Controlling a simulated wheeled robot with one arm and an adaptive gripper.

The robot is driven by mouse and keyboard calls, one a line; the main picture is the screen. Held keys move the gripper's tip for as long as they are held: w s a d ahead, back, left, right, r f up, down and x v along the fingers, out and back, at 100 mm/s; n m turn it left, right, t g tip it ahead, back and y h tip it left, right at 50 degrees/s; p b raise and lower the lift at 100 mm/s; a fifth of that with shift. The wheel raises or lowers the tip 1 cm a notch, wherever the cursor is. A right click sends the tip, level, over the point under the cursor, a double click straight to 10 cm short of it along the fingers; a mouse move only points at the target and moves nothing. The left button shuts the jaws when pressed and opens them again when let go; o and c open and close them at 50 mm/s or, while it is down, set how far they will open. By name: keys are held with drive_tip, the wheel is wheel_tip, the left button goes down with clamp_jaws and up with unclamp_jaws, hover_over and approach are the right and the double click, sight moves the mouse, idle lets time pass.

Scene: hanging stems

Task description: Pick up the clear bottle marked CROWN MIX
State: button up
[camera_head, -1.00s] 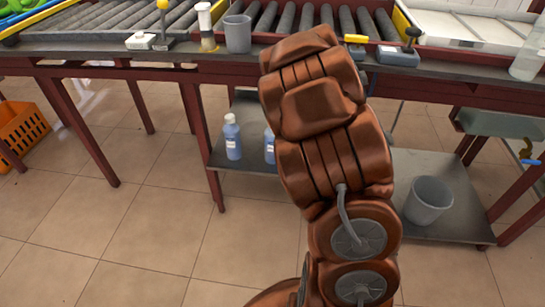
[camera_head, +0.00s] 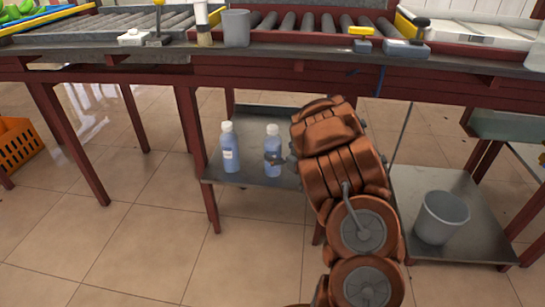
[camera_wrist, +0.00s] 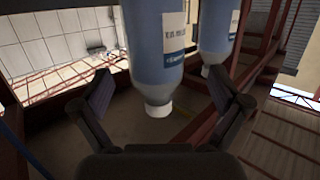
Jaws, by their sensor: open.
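Two clear bottles with blue liquid and white caps stand upright on the lower shelf in the head view: a left one (camera_head: 229,150) and a right one (camera_head: 273,143). My gripper (camera_head: 274,160) is at the right bottle, its dark fingers seen against it. In the wrist view the picture is upside down; my open gripper (camera_wrist: 160,97) faces the nearer bottle (camera_wrist: 153,40), whose cap shows between the fingers. The other bottle (camera_wrist: 217,30) is to the right there. The white labels are too blurred to read, so I cannot tell which says CROWN MIX.
The lower shelf (camera_head: 265,200) lies under the roller table, whose front edge (camera_head: 280,62) runs above my arm. A grey bucket (camera_head: 441,217) stands at the shelf's right. A grey cup (camera_head: 236,27) stands on the table. An orange crate (camera_head: 17,147) is on the floor at left.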

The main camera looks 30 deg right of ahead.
drive_tip(key=b+x, duration=0.2)
drive_tip(key=x, duration=0.2)
drive_tip(key=shift+w+d+f, duration=0.2)
drive_tip(key=shift+w, duration=0.05)
drive_tip(key=shift+w+r, duration=0.1)
drive_tip(key=shift+w, duration=0.15)
clamp_jaws()
idle(0.5)
